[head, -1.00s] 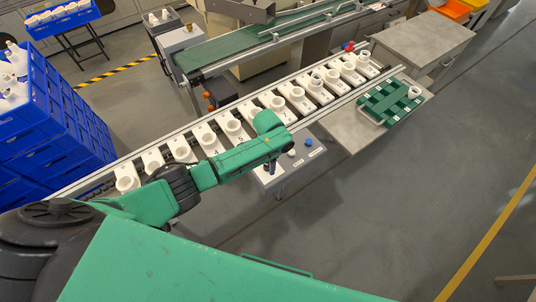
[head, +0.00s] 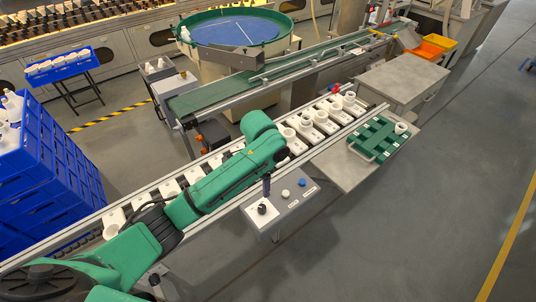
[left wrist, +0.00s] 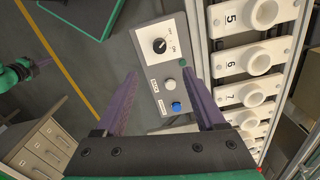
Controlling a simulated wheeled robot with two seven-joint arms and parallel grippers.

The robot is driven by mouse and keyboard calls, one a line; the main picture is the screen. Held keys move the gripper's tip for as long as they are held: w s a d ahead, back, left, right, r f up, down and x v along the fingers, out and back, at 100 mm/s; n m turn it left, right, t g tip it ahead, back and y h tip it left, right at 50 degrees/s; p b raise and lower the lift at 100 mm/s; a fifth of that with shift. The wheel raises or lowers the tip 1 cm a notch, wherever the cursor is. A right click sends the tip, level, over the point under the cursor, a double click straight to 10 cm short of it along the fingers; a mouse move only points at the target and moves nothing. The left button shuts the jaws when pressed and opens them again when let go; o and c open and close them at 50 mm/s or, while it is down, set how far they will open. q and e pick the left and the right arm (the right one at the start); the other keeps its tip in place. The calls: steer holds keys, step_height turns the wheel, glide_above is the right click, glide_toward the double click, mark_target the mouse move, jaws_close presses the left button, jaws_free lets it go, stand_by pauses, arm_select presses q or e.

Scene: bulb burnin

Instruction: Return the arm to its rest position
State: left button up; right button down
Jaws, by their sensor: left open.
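My left gripper (head: 267,186) is at the end of the green arm that crosses the head view from the lower left. One dark finger shows there, over the back edge of the grey control box (head: 290,212). In the left wrist view its two purple fingers (left wrist: 161,76) are spread apart with nothing held. The box's panel, with a black knob (left wrist: 160,46), a white button (left wrist: 170,84) and a blue button (left wrist: 176,107), shows between and beyond them. A green arm part with a purple finger, apparently my right gripper (left wrist: 42,63), shows at the left edge; its opening is unclear.
A rail with numbered white sockets (head: 326,121) runs beside the control box, partly hidden by my arm. A green rack (head: 372,138) stands on a grey table to the right. Blue crates (head: 50,165) are stacked at left. The floor at lower right is clear.

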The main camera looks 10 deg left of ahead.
arm_select(q)
steer(key=s+f+n+t+h, duration=0.2)
steer(key=s+f+n, duration=0.1)
steer(key=s, duration=0.4)
steer(key=s+a+n+t+y, duration=0.2)
steer(key=s+a+n, duration=0.3)
steer(key=s+a, duration=0.55)
step_height(320, 180, down, 24)
steer(key=s+g+b, duration=0.1)
steer(key=g+b, duration=0.1)
steer(key=b, duration=0.1)
steer(key=s+a+f+g+b, duration=0.1)
steer(key=s+a+f+b, duration=0.2)
steer(key=s+f, duration=1.4)
steer(key=shift+a+f, duration=0.25)
steer(key=shift+f, duration=0.7)
steer(key=shift+s, duration=0.1)
